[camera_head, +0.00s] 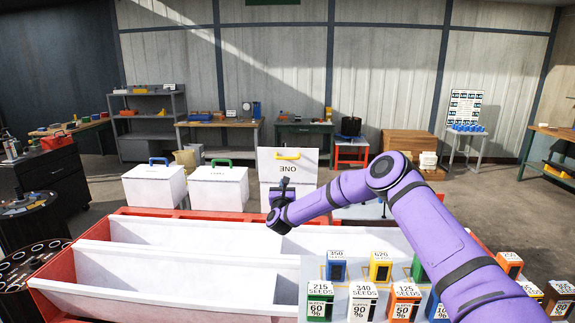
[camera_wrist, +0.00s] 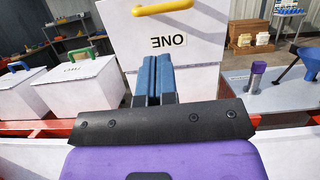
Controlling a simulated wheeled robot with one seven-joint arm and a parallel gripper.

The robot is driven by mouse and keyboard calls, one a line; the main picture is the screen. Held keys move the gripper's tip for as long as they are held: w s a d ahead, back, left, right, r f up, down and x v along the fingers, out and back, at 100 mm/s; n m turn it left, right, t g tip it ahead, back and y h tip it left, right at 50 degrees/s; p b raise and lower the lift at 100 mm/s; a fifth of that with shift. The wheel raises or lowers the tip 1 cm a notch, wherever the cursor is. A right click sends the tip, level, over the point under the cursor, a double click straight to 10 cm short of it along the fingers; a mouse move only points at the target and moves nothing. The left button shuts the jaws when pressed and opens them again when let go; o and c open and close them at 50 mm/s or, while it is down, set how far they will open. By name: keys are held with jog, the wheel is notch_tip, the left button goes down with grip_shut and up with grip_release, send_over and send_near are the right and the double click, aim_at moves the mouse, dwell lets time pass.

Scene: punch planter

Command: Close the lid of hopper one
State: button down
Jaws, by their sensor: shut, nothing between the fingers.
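Hopper one is a white box (camera_head: 266,195) at the back of the red frame, right of two other white hoppers. Its white lid (camera_head: 287,166) stands upright, open, with a yellow handle (camera_head: 287,155) at the top and the word ONE reading upside down. In the wrist view the lid (camera_wrist: 205,45) rises straight ahead, with its yellow handle (camera_wrist: 166,7) at the top edge. My gripper (camera_head: 285,182) is in front of the lid, below the lettering. In the wrist view my gripper's blue fingers (camera_wrist: 153,78) are together and empty, and they hide part of the lid and hopper.
Two closed white hoppers, with a blue handle (camera_head: 159,160) and a green handle (camera_head: 221,162), stand to the left. White troughs (camera_head: 180,262) lie in front. Several seed boxes (camera_head: 362,303) stand on a panel at the front right. A blue funnel (camera_wrist: 298,65) stands right of hopper one.

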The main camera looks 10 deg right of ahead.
send_near(288, 159)
jog(key=shift+m, duration=0.3)
jog(key=x, duration=0.7)
jog(key=shift+w, duration=0.25)
jog(key=shift+d, duration=0.1)
